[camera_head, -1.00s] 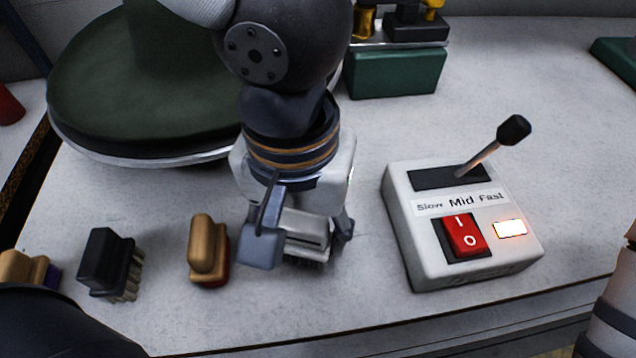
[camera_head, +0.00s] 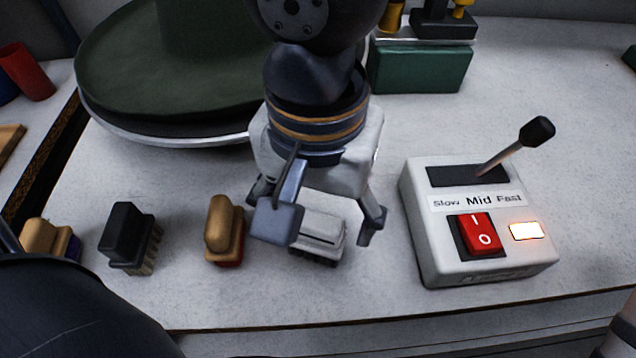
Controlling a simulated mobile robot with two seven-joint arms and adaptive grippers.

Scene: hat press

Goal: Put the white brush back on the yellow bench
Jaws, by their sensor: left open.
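The white brush (camera_head: 322,238), with dark bristles underneath, rests on the light grey tabletop (camera_head: 300,300) near its front edge. My left gripper (camera_head: 320,225) is over it, pointing down with its fingers spread. One finger stands clear of the brush on the right, with a gap between. The left finger partly covers the brush's left end, so I cannot tell whether it touches. My right gripper is out of view. No clearly yellow bench shows.
A tan-and-red brush (camera_head: 222,230), a black brush (camera_head: 128,238) and another tan brush (camera_head: 45,238) stand left in a row. A white control box (camera_head: 440,262) with a lever is at right. A green hat (camera_head: 130,80) lies behind.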

